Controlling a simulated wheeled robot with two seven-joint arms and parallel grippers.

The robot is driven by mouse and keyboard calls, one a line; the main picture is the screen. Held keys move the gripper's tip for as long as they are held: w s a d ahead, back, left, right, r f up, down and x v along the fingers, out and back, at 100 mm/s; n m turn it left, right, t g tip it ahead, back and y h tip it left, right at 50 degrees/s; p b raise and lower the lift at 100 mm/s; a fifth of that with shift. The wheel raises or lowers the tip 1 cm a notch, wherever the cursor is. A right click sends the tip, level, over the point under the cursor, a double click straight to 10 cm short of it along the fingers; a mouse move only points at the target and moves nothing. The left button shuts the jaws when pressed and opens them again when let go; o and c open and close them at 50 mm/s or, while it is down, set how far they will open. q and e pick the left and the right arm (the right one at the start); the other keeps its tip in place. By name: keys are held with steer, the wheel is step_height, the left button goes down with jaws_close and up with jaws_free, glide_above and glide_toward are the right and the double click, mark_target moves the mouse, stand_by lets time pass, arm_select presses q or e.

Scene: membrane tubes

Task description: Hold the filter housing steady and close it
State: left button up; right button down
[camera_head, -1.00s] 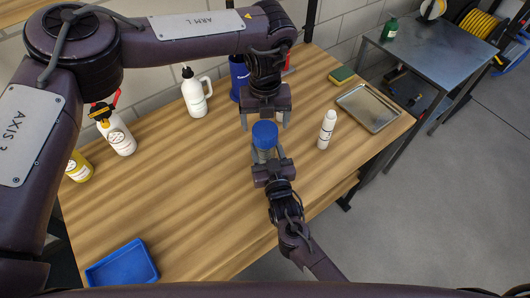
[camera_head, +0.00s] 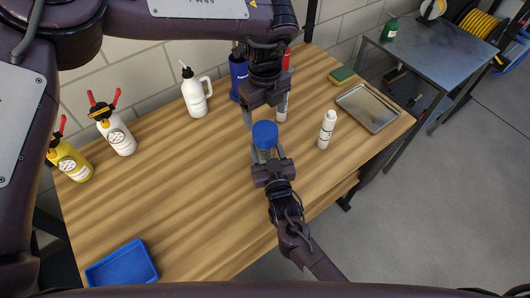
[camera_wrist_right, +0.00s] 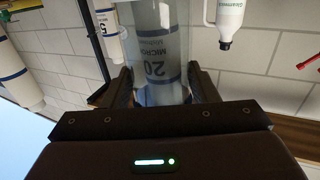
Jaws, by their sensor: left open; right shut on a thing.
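The filter housing is a clear cylinder with a blue cap (camera_head: 264,133) at its top end, upright near the table's middle. My right gripper (camera_head: 266,160) is shut around the clear body below the cap. In the right wrist view the clear body (camera_wrist_right: 156,45) sits between the fingers, with a "20 MICRON" label showing inside it. My left gripper (camera_head: 265,115) is open, pointing down just above and behind the cap, its fingers spread to either side. I cannot tell whether the fingers touch the cap, or how far the cap is seated.
A white cartridge (camera_head: 327,129) stands to the right; another is partly behind my left gripper. Behind are a white jug (camera_head: 195,94) and blue container (camera_head: 238,80). Spray bottles (camera_head: 115,130) stand left. A blue tray (camera_head: 122,264) is front left, a metal tray (camera_head: 369,108) right. The middle-left table is clear.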

mark_target(265, 129)
arm_select(q)
steer(key=shift+f, duration=4)
steer(key=c, duration=1)
steer(key=o, duration=1.2)
step_height(265, 129, up, 12)
steer(key=shift+r, duration=0.1)
